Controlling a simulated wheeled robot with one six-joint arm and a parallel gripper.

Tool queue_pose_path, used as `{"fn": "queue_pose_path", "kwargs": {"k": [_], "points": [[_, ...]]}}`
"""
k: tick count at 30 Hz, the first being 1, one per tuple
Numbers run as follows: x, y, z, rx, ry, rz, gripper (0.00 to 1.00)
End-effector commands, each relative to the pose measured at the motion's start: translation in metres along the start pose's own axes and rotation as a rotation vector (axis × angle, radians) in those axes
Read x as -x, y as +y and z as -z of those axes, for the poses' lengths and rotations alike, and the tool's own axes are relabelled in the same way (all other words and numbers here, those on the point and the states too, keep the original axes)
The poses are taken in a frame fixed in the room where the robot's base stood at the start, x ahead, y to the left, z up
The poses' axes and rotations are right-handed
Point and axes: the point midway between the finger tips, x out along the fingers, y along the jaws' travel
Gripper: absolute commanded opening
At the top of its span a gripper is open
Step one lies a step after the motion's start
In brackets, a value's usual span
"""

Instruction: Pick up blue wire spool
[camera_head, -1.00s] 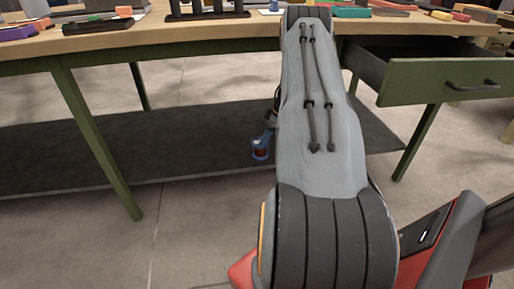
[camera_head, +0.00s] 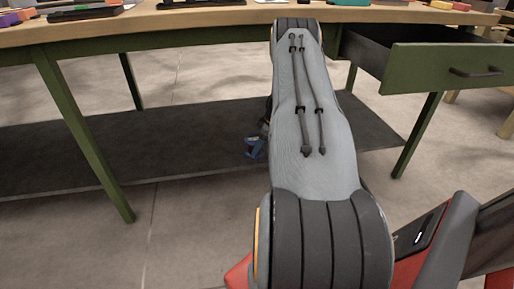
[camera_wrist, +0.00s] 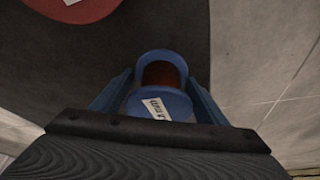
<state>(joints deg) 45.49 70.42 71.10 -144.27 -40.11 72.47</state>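The blue wire spool (camera_wrist: 160,103) has a white label on its near flange and dark red-brown wire between its flanges. In the wrist view it lies between the two blue fingers of my gripper (camera_wrist: 161,82). The fingers flank it closely on both sides. I cannot tell whether they press on it. In the head view, blue parts of the spool and gripper (camera_head: 256,147) show just left of my arm, over the grey lower shelf (camera_head: 190,148). My arm hides most of the gripper there.
A red round thing with a white label (camera_wrist: 75,6) is at the top left of the wrist view. The workbench top (camera_head: 200,17) and an open green drawer (camera_head: 450,68) are above the shelf. The shelf left of my arm is clear.

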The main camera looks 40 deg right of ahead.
Motion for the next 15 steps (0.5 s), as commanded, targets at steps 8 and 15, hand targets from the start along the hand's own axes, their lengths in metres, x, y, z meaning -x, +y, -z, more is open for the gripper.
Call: {"fn": "queue_pose_path", "kwargs": {"k": [8,15], "points": [[0.0019,0.0016,0.0025,0.002,0.001,-0.004,0.24],[0.0025,0.0015,0.0029,0.003,0.001,-0.004,0.24]]}}
